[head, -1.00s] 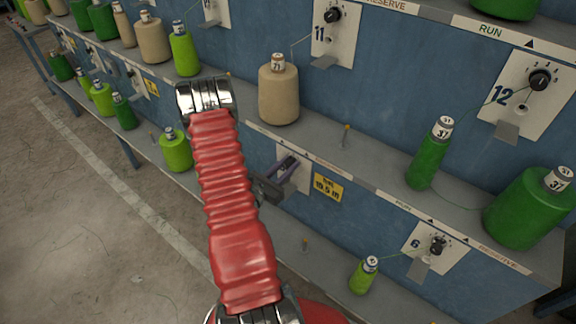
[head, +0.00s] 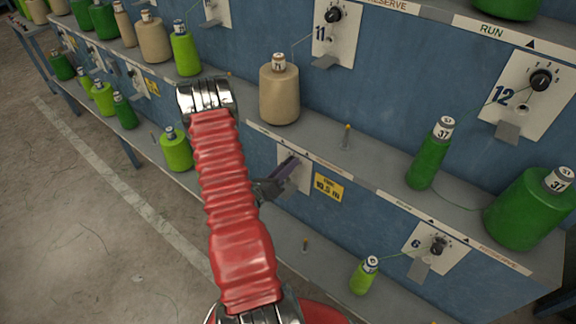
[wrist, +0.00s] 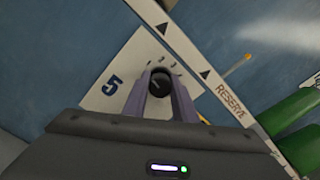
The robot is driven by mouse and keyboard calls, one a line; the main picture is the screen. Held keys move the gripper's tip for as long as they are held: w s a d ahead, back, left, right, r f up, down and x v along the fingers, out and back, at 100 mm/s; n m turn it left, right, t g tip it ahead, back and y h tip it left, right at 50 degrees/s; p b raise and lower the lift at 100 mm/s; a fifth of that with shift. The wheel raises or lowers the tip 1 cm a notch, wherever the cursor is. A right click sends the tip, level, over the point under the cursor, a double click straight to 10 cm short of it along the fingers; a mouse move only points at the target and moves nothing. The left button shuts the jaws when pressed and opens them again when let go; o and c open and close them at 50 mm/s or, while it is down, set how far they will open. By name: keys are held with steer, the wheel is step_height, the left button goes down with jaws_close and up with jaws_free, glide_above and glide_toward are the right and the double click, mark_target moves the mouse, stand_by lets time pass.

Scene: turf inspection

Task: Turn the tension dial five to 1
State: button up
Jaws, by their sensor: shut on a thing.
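The tension dial five is a dark round knob (wrist: 161,82) on a white plate (wrist: 116,97) marked 5, in the wrist view. My gripper (wrist: 161,88) has its two purple fingers on either side of the knob, shut on it. A light mark shows on the knob's face; the number it points at is too small to read. In the head view my gripper (head: 287,168) is at the white plate on the lower blue panel, and its fingers hide the dial there.
A yellow label (head: 328,187) sits right of the plate. A shelf edge marked RESERVE (wrist: 231,102) runs close above it. A tan cone (head: 279,95) and green cone (head: 428,160) stand on that shelf. Dial six's plate (head: 434,250) is further right.

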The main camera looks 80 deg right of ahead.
steer(key=shift+s+a+f, duration=0.1)
steer(key=shift+s+f, duration=0.05)
steer(key=o, duration=1.1)
steer(key=shift+c, duration=0.2)
steer(key=shift+w, duration=0.2)
steer(key=v, duration=1.3)
steer(key=shift+a, duration=0.25)
steer(key=shift+w, duration=0.1)
